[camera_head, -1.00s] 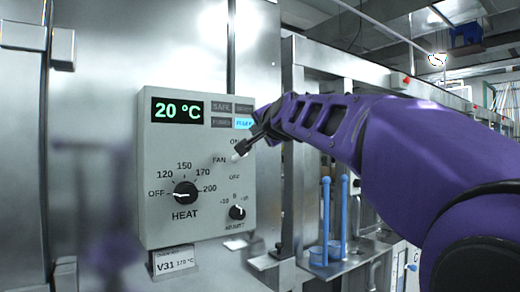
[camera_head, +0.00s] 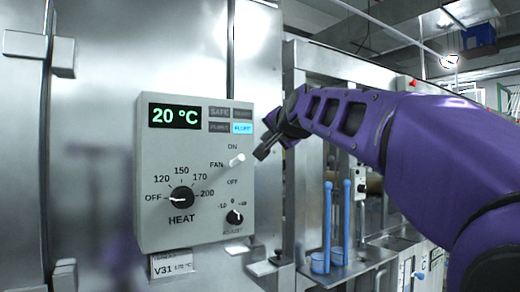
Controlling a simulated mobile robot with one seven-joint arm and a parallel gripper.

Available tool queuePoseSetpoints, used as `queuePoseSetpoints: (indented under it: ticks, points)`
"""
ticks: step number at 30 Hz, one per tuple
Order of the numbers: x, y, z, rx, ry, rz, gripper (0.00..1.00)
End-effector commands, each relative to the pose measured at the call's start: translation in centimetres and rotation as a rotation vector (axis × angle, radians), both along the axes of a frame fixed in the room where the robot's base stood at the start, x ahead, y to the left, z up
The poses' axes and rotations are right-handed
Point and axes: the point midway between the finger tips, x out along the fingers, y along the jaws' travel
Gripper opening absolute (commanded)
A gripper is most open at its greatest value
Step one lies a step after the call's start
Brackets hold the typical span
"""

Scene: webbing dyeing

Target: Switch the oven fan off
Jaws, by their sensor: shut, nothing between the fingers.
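The fan switch (camera_head: 237,159) is a small white lever on the grey control panel (camera_head: 160,222), beside the label FAN, with ON above it and OFF below. Its visible tip slants up and to the right. My gripper (camera_head: 260,154) is shut and empty. It is just right of the lever at about the same height, near the panel's right edge, with a small gap between them in the picture. The panel's display (camera_head: 174,115) reads 20 °C.
The heat knob (camera_head: 181,198) points to OFF, and a smaller adjust knob (camera_head: 234,217) sits at lower right. One blue indicator (camera_head: 242,128) is lit. Blue rods (camera_head: 346,218) in cups stand on a metal shelf at right. A label V31 (camera_head: 171,264) hangs below the panel.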

Motion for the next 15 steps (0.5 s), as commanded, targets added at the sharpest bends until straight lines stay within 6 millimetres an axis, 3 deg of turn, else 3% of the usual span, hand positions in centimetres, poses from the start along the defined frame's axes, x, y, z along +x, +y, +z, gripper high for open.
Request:
queuePoseSetpoints:
  ticks: [15]
  points:
    - [7.8, 2.5, -1.2, 0.0, 0.002, 0.001, 0.0]
